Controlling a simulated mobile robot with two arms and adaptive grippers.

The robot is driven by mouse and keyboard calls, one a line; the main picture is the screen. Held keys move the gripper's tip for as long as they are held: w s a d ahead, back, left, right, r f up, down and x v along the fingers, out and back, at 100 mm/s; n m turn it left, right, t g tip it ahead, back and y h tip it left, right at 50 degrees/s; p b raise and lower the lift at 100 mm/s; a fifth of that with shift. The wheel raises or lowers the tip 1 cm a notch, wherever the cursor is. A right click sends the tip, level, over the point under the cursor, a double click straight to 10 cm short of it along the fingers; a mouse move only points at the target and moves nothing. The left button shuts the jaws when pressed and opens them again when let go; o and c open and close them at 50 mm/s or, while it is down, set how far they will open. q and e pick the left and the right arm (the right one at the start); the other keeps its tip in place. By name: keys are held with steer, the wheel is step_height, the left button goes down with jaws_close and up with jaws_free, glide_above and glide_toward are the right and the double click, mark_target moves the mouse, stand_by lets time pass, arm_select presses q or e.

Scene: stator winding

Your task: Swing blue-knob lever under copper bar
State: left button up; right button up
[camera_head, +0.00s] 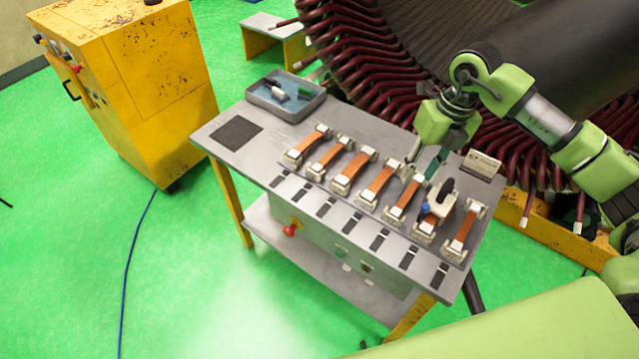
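A row of several copper bars, each clamped between pale end blocks, lies across the grey workbench; one copper bar (428,226) is beside the lever unit. The blue knob (425,208) sits at the left side of a small cream lever unit (439,207) with a black handle (446,188), near the right end of the row. My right gripper (423,168) points down just behind and left of the knob, apart from it. Its fingertips are small and partly lost among the blocks, so its opening is unclear. My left gripper is out of view.
The workbench (237,165) has a grey tray (286,97) with small items at its back left. A cream box (482,166) stands right of the gripper. The large stator (370,75) with dark red coils rises behind. A yellow cabinet (165,80) stands at left.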

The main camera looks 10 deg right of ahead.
steer(key=a+r+n+t+y, duration=0.1)
steer(key=a+y, duration=0.6)
steer(key=a, duration=1.3)
steer(key=shift+r+n+y, duration=0.25)
steer(key=shift+n+y, duration=0.05)
steer(key=shift+y, duration=0.1)
steer(key=shift+a, duration=0.1)
